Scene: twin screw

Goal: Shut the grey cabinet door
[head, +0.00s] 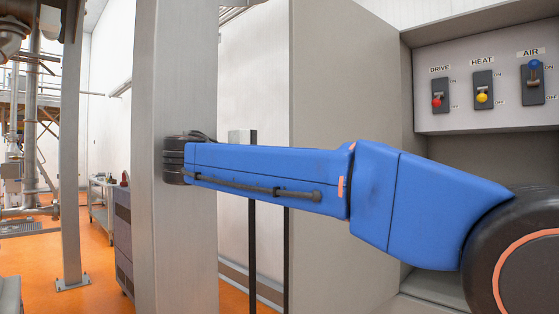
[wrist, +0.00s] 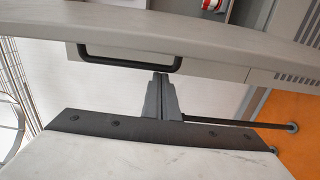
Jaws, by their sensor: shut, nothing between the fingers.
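A grey cabinet (head: 345,60) stands open in the head view, with a switch panel (head: 480,120) inside it. In the wrist view a grey panel edge (wrist: 215,76) runs across the upper part and carries a black bar handle (wrist: 128,64). I take it for part of the door, but cannot be sure. My gripper (wrist: 160,76) is shut and empty, its fingertips close to the handle's right end. I cannot tell if they touch. In the head view my blue arm reaches left across the cabinet opening, and the fingers are hidden.
The switch panel has a red, a yellow and a blue switch, labelled DRIVE, HEAT and AIR. A broad grey upright (head: 178,245) stands behind the arm's far end. A bench (head: 103,200) and pipework (head: 30,120) stand at the left, over open orange floor (head: 90,285).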

